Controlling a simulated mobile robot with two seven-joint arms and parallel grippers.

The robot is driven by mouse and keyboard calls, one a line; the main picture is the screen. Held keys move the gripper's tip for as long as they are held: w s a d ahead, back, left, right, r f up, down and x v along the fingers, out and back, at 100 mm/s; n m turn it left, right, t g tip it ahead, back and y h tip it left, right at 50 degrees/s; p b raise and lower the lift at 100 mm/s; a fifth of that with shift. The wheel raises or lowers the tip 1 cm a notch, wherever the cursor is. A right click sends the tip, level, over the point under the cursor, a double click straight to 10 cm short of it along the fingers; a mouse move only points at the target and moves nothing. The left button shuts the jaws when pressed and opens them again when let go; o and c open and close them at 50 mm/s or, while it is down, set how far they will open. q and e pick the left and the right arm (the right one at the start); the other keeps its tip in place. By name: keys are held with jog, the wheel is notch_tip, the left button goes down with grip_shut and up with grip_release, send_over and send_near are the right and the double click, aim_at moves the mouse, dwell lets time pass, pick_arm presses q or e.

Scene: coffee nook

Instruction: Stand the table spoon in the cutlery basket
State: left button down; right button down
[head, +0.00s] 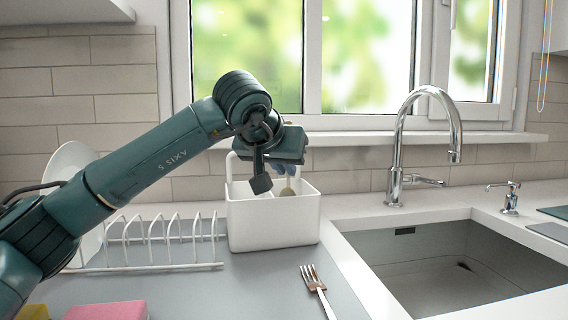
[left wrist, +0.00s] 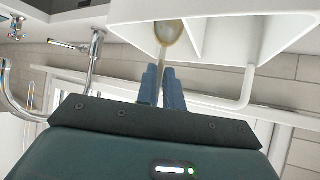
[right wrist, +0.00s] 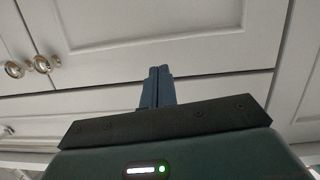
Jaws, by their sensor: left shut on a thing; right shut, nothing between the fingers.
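The white cutlery basket (head: 272,222) stands on the counter between the dish rack and the sink. My left gripper (head: 286,168) is above its right part, fingers pointing down, shut on the table spoon (head: 288,189). The spoon's bowl hangs below the fingertips at the basket's opening. In the left wrist view the spoon bowl (left wrist: 168,32) shows beyond the blue fingers (left wrist: 162,86), by the basket's walls (left wrist: 220,14). How deep the bowl sits is hard to tell. My right gripper (right wrist: 157,86) is shut and empty, in front of white cabinet fronts.
A white dish rack (head: 165,235) with a plate (head: 70,160) stands left of the basket. A fork (head: 316,288) lies on the counter in front. The sink (head: 460,265) and tap (head: 398,150) are to the right. A pink sponge (head: 108,311) lies at front left.

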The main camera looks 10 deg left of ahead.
pick_arm(q)
jog(key=c, duration=1.5)
grip_release()
jog(key=shift+o, duration=0.2)
jog(key=p+v, duration=0.1)
jog(key=v, duration=1.2)
jog(key=shift+r+p, duration=0.15)
jog(key=shift+p, duration=0.15)
pick_arm(e)
jog(key=shift+s+d+m+g, duration=0.1)
jog(key=shift+s+m+g, duration=0.2)
jog(key=shift+s+g, duration=0.25)
jog(key=shift+w+r, duration=0.15)
jog(key=shift+w, duration=0.05)
